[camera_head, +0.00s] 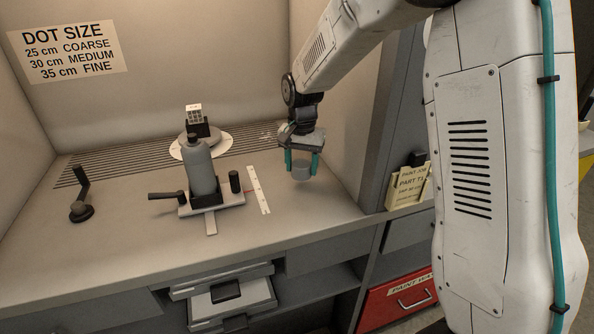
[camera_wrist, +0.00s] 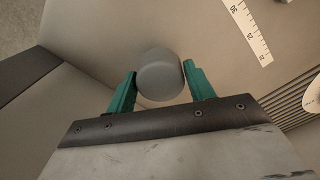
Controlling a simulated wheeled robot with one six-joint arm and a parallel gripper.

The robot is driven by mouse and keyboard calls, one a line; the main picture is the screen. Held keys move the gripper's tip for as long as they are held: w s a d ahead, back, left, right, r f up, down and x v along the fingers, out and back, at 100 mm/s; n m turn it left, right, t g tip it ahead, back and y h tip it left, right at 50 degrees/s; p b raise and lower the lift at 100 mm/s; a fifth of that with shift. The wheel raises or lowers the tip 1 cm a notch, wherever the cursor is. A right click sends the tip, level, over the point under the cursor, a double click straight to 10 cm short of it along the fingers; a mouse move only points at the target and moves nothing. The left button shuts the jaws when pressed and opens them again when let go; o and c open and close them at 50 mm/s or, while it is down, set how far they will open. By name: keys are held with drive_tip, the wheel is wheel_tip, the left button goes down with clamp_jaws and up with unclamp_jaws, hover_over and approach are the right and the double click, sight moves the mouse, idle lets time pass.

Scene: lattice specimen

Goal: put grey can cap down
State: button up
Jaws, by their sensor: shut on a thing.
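The grey can cap (camera_head: 300,170) is a small grey cylinder between the teal fingers of my gripper (camera_head: 301,163), over the right part of the booth worktop. In the wrist view, the grey cap (camera_wrist: 160,75) shows between the two fingers of my gripper (camera_wrist: 158,82). My gripper is shut on the cap. Whether the cap's underside touches the worktop cannot be told. A grey spray can (camera_head: 202,168) stands upright in a holder on the worktop, left of my gripper.
A white ruler strip (camera_head: 259,190) lies between the can holder and my gripper. A round turntable (camera_head: 222,142) bears a small lattice cube (camera_head: 194,114) behind the can. A dark crank (camera_head: 81,208) stands at left. The worktop around the cap is clear.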

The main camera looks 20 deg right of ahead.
sight(297, 171)
drive_tip(key=shift+w+a+f, duration=0.1)
drive_tip(key=shift+w, duration=0.55)
drive_tip(key=shift+w+a+f, duration=0.1)
drive_tip(key=shift+w, duration=0.5)
drive_tip(key=shift+f, duration=1.65)
drive_tip(key=o, duration=1)
drive_tip(key=shift+f, duration=0.15)
